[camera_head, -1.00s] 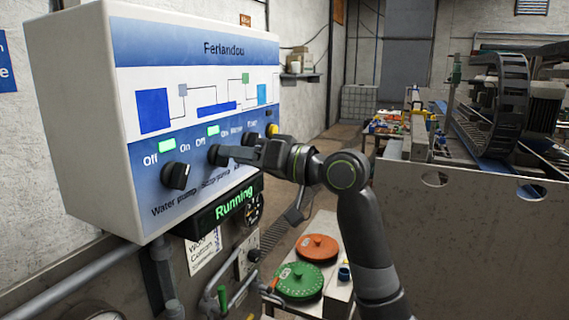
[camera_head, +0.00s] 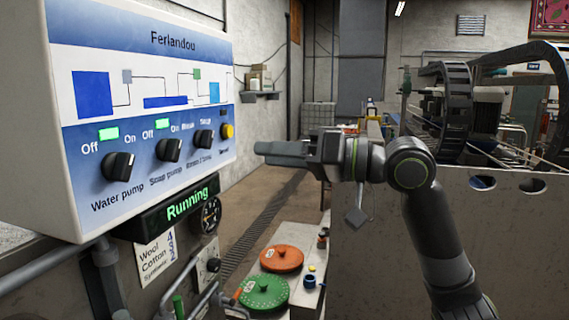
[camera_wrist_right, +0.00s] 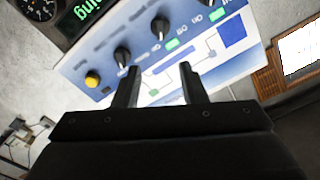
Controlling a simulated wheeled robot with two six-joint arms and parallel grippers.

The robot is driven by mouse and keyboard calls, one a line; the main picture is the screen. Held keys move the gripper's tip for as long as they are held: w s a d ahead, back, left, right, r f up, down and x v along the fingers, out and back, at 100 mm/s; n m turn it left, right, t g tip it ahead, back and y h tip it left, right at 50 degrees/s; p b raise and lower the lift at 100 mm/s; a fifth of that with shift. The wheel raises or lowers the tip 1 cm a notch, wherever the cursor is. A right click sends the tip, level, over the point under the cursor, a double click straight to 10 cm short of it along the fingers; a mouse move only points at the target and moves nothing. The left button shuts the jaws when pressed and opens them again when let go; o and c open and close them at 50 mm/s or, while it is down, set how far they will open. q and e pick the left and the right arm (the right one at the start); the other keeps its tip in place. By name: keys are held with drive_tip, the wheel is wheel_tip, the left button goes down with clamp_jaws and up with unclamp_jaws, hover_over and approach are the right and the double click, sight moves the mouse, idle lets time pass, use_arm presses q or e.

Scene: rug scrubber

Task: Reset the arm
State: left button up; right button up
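My right gripper (camera_head: 262,150) is in the air to the right of the white control panel (camera_head: 60,120), clear of its knobs. In the right wrist view its two fingers (camera_wrist_right: 160,88) stand apart with nothing between them. The panel carries the water pump knob (camera_head: 118,166), the soap pump knob (camera_head: 169,149) and a third black knob (camera_head: 203,139). Green lamps are lit above the water pump and soap pump knobs. A yellow button (camera_head: 227,131) is at the panel's right end. The green display (camera_head: 182,206) reads "Running". My left gripper is not in view.
Orange (camera_head: 281,258) and green (camera_head: 265,292) discs lie on a low bench (camera_head: 300,235) below my right arm. A large grey machine wall (camera_head: 500,230) stands on the right, close behind my arm. Pipes and a dial (camera_head: 210,216) sit below the panel.

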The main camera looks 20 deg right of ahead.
drive_tip(key=shift+s+d, duration=0.3)
drive_tip(key=shift+d, duration=0.1)
